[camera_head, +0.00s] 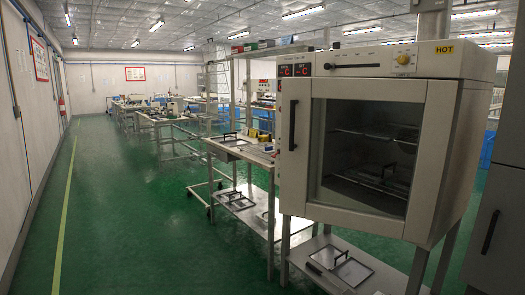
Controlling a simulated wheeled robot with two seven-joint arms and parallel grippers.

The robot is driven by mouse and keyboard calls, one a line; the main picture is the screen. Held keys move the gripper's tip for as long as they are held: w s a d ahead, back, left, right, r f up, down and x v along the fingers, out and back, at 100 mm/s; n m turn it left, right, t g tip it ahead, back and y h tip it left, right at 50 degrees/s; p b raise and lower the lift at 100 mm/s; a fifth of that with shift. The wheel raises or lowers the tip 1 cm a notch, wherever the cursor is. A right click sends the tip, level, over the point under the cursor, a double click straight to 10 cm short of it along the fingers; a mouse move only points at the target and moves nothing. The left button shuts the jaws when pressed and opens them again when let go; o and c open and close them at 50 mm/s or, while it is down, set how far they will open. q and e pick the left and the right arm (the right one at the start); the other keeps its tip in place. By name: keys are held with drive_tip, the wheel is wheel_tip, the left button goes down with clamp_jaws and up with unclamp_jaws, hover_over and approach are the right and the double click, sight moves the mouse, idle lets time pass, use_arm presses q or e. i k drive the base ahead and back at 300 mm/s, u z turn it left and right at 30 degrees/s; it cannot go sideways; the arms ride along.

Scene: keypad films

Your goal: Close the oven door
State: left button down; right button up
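The oven (468,150) is a large cream box on a metal stand at the right of the head view. Its front door (298,190) has a cream frame around a dark glass window (370,150). A dark vertical handle (292,125) is on the door's left side. The door covers the oven front and looks shut or nearly so; I cannot tell whether a small gap remains. Wire racks show dimly through the glass. Neither of my grippers is in view.
A control panel (375,62) with red displays and a yellow "HOT" label is above the door. A shelf (335,265) is under the oven. Workbenches (245,150) stand to the left. The green floor (130,220) at left is clear.

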sight(438, 97)
drive_tip(key=z, duration=0.7)
drive_tip(key=i, duration=0.65)
drive_tip(key=z, duration=0.45)
drive_tip(key=i, duration=0.7)
drive_tip(key=u, duration=0.4)
